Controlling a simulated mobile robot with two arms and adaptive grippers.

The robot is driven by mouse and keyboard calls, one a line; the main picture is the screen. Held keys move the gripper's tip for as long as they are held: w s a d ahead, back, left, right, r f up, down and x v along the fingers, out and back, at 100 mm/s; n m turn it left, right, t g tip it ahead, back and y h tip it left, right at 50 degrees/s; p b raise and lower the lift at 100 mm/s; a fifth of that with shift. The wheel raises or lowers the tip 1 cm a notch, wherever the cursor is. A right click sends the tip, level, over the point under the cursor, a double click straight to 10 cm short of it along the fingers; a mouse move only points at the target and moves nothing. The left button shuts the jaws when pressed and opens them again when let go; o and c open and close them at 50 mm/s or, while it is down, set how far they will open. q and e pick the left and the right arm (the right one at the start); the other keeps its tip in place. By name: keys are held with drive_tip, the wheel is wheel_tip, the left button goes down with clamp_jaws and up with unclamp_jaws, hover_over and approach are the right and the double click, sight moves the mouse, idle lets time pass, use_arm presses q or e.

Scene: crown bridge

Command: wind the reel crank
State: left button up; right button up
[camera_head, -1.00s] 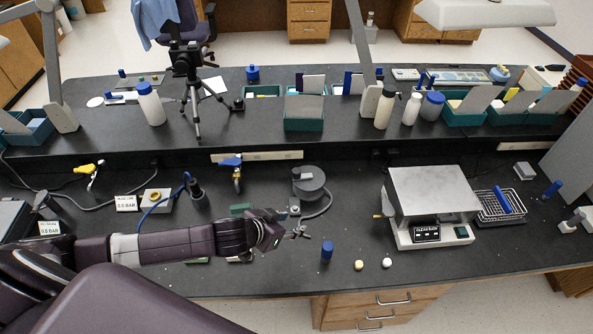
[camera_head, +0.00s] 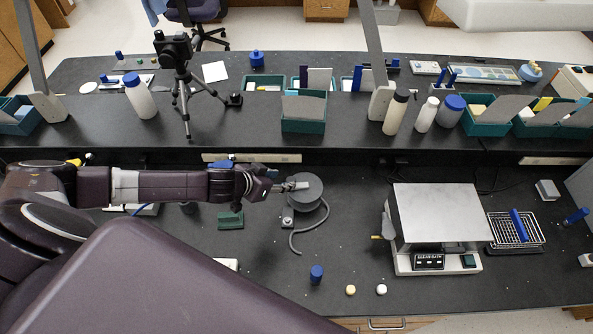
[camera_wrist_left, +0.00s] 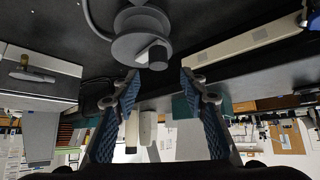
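The reel (camera_head: 308,190) is a grey round drum with a hose running from it, on the dark bench right of my left gripper (camera_head: 290,187). In the left wrist view the reel (camera_wrist_left: 142,22) shows as two grey discs. A dark, stubby piece with a pale end (camera_wrist_left: 156,55), probably the crank's knob, sticks out in front of it. My left gripper (camera_wrist_left: 160,82) is open, its two blue-padded fingers spread on either side of the line to that piece. Nothing is between the pads. In the head view the fingertips overlap the reel's left edge; contact is unclear. My right gripper is not in view.
A green block (camera_head: 231,219) lies below my left wrist. A blue-capped vial (camera_head: 316,274) and two small round pieces stand near the front. A white balance-like device (camera_head: 437,222) stands to the right. The raised shelf (camera_head: 340,135) lies behind.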

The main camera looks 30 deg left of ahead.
sight(291, 178)
use_arm(q)
drive_tip(key=p+x, duration=0.1)
drive_tip(key=x, duration=0.2)
drive_tip(key=shift+w+d+f, duration=0.15)
drive_tip(key=shift+d+f, duration=0.05)
drive_tip(key=shift+f, duration=0.15)
drive_tip(key=shift+p+x, duration=0.3)
drive_tip(key=shift+x, duration=1.2)
drive_tip(key=c, duration=0.5)
clamp_jaws()
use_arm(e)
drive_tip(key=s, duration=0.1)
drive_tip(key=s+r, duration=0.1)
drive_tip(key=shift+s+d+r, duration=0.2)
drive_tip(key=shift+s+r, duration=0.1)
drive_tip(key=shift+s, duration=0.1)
use_arm(q)
drive_tip(key=shift+w+a+m, duration=0.2)
drive_tip(key=shift+m, duration=0.1)
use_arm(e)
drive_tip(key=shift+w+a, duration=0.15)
